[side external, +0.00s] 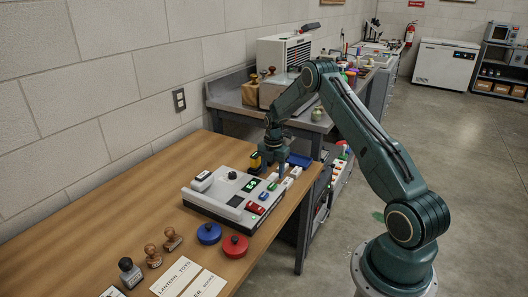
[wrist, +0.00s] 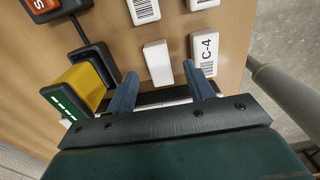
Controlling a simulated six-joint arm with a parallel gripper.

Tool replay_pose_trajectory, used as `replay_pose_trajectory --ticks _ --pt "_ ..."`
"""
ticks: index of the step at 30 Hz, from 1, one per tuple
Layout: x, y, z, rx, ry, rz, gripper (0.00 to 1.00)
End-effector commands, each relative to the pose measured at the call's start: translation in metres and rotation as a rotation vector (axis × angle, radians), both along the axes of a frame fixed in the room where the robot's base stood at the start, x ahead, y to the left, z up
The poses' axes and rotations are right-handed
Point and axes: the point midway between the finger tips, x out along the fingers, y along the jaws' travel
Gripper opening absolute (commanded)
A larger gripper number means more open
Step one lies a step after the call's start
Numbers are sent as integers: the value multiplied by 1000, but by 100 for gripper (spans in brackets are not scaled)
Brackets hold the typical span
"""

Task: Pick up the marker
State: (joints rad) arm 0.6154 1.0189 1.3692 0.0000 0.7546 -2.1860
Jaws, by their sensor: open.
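No pen-like marker is plain in either view. Small white blocks lie on the wooden table under my gripper (side external: 283,170). In the wrist view, a plain white block (wrist: 158,63) lies in line with the gap between my two fingertips (wrist: 161,70). A white block labelled C-4 (wrist: 205,50) lies beside it, close to the right fingertip. Two barcoded white blocks show at the top edge, one at left (wrist: 144,10) and one at right (wrist: 202,4). I cannot tell which block is the marker. My gripper is open, with nothing held between its fingers.
A yellow and black device (wrist: 85,85) stands close left of my fingers. A grey-white control box (side external: 225,205) lies left of my gripper. Blue (side external: 209,233) and red (side external: 235,247) round lids, stamps (side external: 152,255) and printed cards (side external: 178,284) lie nearer the camera. The table's right edge is close.

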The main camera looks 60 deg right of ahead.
Motion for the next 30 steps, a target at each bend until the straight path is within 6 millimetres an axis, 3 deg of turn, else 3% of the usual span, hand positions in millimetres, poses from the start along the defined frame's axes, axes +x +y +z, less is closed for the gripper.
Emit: replay_pose_trajectory --ticks 6,22,30 --pt "0 0 -19 -1 -1 0 53" --pt "0 0 -20 -1 -1 0 53" --pt "0 0 -20 -1 -1 0 5"
